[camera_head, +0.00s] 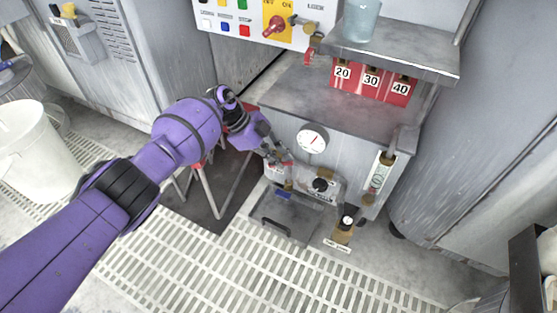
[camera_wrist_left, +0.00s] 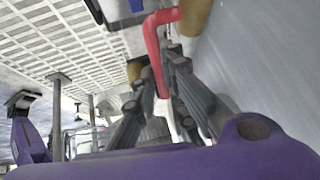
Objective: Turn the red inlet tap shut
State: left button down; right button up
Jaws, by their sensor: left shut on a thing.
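The red inlet tap shows best in the left wrist view as a bent red lever (camera_wrist_left: 153,47) beside a brass-coloured fitting (camera_wrist_left: 194,16). My left gripper (camera_wrist_left: 164,72) is shut on the lever, with one dark finger on each side of it. In the head view my left gripper (camera_head: 276,158) reaches down to the front of the grey machine (camera_head: 340,157), below the white round gauge (camera_head: 312,140). There the gripper mostly hides the tap, and only a little red shows at its fingertips. My right gripper is not in view.
A black knob (camera_head: 320,185) sits just right of the gripper. A grey tray with a handle (camera_head: 287,218) lies below, and a small brass-mounted gauge (camera_head: 345,224) stands right of it. A sight tube (camera_head: 379,175) is further right. A white bucket (camera_head: 35,150) stands at left on the grated floor.

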pick_arm(q)
jog(key=shift+s+a+f, duration=0.1)
jog(key=c, duration=1.8)
grip_release()
jog(key=shift+c, duration=0.2)
jog(key=v, duration=1.2)
